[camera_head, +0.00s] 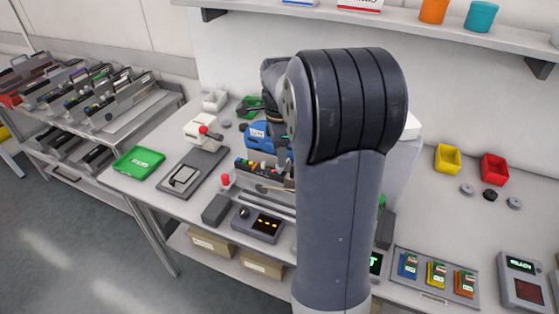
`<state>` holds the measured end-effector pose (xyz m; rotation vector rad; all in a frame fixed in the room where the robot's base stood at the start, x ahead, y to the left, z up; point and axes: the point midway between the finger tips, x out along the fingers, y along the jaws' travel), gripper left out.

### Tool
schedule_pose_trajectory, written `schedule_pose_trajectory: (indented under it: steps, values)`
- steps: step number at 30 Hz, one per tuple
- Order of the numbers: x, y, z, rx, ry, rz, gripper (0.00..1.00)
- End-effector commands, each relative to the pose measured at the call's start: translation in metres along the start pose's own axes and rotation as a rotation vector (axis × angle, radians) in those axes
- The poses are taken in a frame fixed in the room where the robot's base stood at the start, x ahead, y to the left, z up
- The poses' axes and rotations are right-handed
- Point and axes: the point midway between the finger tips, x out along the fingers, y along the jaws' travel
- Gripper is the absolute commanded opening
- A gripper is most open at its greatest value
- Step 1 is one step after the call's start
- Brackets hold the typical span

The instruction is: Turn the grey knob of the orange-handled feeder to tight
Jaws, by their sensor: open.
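No orange-handled feeder and no grey knob on one can be made out. Several slim feeder-like units (110,88) stand on the trolley (140,108) at the left, too small to tell handles or knobs. My gripper (282,158) shows only in part at the left of my large arm link, low over the bench fixture with small coloured parts (262,170). It is open; its fingertips are hard to make out. I cannot tell whether it touches anything. My arm hides the middle of the bench.
The bench (440,222) carries a green tray (138,162), a white press (205,130), a blue device (258,137), a control box (257,224), yellow (447,158) and red bins (494,168), and a module tray (412,292). A shelf (400,22) runs above. Floor is clear at lower left.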

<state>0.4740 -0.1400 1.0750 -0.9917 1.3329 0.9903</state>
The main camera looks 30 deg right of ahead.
Motion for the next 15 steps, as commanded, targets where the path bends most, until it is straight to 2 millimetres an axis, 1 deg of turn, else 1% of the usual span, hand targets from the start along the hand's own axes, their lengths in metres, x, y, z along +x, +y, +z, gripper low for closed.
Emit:
schedule_pose_trajectory:
  steps: [1, 6, 10, 15]
  values:
    - [-0.011, -0.001, 0.0, 0.0, 0.0, -0.006, 0.41]
    - [-0.044, 0.0, 0.0, 0.0, 0.0, -0.004, 0.41]
    - [-0.06, 0.0, 0.0, 0.0, 0.0, -0.001, 0.41]
    - [-0.068, 0.0, 0.0, 0.0, 0.0, 0.001, 0.41]
